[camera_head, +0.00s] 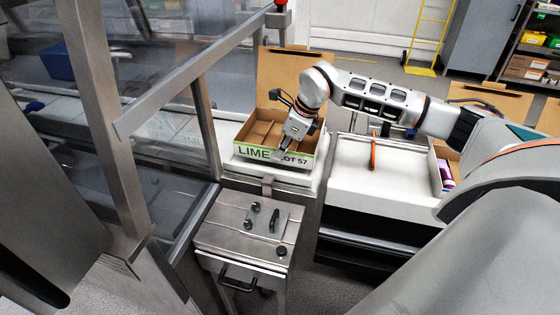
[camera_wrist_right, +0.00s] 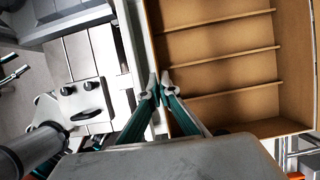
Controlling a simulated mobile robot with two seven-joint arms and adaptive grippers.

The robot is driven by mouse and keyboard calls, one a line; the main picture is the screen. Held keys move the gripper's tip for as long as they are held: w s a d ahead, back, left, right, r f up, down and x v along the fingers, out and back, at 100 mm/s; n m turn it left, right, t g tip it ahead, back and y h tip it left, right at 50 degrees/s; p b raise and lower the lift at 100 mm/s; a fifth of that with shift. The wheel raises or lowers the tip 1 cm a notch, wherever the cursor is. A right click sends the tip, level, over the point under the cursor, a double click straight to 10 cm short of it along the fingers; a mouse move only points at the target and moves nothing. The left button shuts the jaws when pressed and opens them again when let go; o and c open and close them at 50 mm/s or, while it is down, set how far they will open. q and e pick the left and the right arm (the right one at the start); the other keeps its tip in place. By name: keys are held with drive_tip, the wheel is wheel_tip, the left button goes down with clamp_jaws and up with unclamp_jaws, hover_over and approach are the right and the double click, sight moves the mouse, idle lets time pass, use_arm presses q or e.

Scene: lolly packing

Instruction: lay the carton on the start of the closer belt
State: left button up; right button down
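The open brown carton (camera_head: 252,152) has a green and white LIME, LOT 57 label on its front wall and its flap stands up at the back. In the right wrist view its inside (camera_wrist_right: 220,62) shows dividers and looks empty. It is on or just over a pale surface (camera_head: 309,184) beside the glass-sided machine; I cannot tell if it touches. My right gripper (camera_head: 281,155) is at its front wall. The right wrist view shows the fingertips (camera_wrist_right: 159,87) closed together with that wall between them. The left gripper is out of view.
A glass guard with a steel frame (camera_head: 105,130) stands left of the carton. A steel cabinet (camera_head: 245,235) with knobs is in front. To the right is a white worktop (camera_head: 365,180) with an orange piece (camera_head: 373,152), then another carton (camera_head: 434,172) holding a purple item.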

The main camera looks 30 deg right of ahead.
sight(280, 163)
drive_tip(key=shift+f, duration=1.75)
drive_tip(key=shift+a+f, duration=0.1)
drive_tip(key=shift+f, duration=0.05)
drive_tip(key=c, duration=2.3)
unclamp_jaws()
drive_tip(key=shift+r, duration=0.25)
drive_tip(key=v, duration=1.1)
drive_tip(key=shift+s+r, duration=0.2)
drive_tip(key=shift+r, duration=0.15)
drive_tip(key=shift+s, duration=0.1)
